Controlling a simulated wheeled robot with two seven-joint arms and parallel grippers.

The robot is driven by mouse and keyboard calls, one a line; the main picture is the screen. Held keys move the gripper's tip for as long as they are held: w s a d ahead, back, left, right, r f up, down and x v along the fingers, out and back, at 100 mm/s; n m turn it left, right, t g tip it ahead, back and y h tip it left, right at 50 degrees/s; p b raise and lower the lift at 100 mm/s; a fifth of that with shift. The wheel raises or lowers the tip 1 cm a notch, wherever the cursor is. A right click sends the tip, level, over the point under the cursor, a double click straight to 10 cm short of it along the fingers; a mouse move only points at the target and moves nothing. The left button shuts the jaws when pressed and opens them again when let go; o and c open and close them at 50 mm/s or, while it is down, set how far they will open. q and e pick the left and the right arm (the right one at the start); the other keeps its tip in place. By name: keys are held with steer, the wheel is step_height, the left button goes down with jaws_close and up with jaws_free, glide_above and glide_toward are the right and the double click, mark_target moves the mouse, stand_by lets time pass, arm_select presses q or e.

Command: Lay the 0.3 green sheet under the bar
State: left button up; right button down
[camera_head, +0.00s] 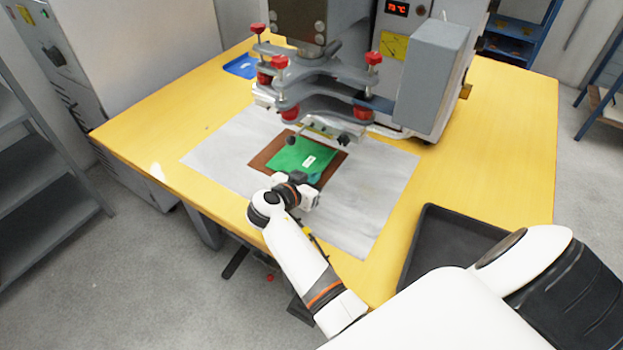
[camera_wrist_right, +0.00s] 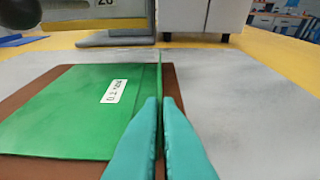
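The green sheet (camera_head: 299,154), with a small white label, lies over a brown pad (camera_head: 262,158) in front of the press. Its far edge is close to the raised press bar (camera_head: 322,131); I cannot tell if any of it is under the bar. In the right wrist view the green sheet (camera_wrist_right: 60,110) spreads left of the fingers, its label upside down and seeming to read 0.3. My right gripper (camera_head: 313,178) is at the sheet's near right corner. Its teal fingertips (camera_wrist_right: 160,104) are close together on a thin upright green edge. My left gripper is out of view.
A grey mat (camera_head: 370,195) lies around the pad on the yellow table (camera_head: 150,135). The press's clamp arms with red knobs (camera_head: 320,88) overhang the far side. A black tray (camera_head: 445,235) sits at the right, and a blue tray (camera_head: 240,66) at the back left.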

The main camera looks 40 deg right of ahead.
steer(key=shift+f+b, duration=0.1)
steer(key=shift+b, duration=0.25)
stand_by(0.3)
steer(key=c, duration=1.6)
jaws_free()
steer(key=shift+o, duration=0.2)
